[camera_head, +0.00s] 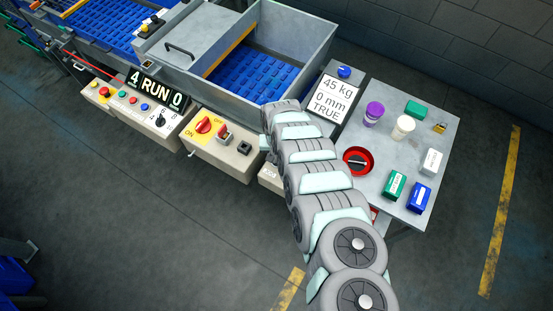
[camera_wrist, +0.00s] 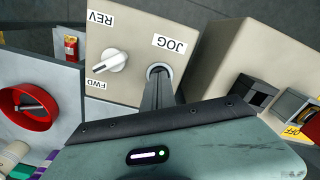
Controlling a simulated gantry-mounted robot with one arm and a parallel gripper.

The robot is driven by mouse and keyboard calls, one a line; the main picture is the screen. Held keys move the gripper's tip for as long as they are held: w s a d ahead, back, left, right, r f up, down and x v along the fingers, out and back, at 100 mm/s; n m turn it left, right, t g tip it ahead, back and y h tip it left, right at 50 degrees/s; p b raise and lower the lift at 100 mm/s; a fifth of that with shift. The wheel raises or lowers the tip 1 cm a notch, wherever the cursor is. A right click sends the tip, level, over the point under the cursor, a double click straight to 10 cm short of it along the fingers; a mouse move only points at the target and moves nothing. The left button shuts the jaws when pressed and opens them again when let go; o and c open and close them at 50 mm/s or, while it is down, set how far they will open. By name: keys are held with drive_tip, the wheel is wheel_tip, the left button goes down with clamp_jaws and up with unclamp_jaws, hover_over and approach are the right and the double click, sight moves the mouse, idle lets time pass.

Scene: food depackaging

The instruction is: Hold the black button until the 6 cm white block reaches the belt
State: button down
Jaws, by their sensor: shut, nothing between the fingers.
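My gripper (camera_wrist: 158,76) is shut with nothing between its fingers. In the wrist view its tips point into the round, grey-ringed button (camera_wrist: 160,67) below the JOG label. The tips cover most of the button, so its colour and whether it is pressed cannot be told. In the head view my arm hides the gripper and most of this beige JOG box (camera_head: 270,178). The blue belt (camera_head: 262,72) lies inside the grey metal hopper, and its visible part is bare. I see no white block on it. A small white labelled box (camera_head: 431,162) stands on the side table.
The JOG box also has a white REV/FWD knob (camera_wrist: 112,60). A beige switch box (camera_wrist: 238,50) stands close on its right in the wrist view. A display (camera_head: 327,99) reads 45 kg, 0 mm, TRUE.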

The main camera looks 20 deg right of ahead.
wheel_tip(320, 180, up, 6)
drive_tip(key=p, duration=0.5)
drive_tip(key=shift+p, duration=0.4)
drive_tip(key=shift+s, duration=0.1)
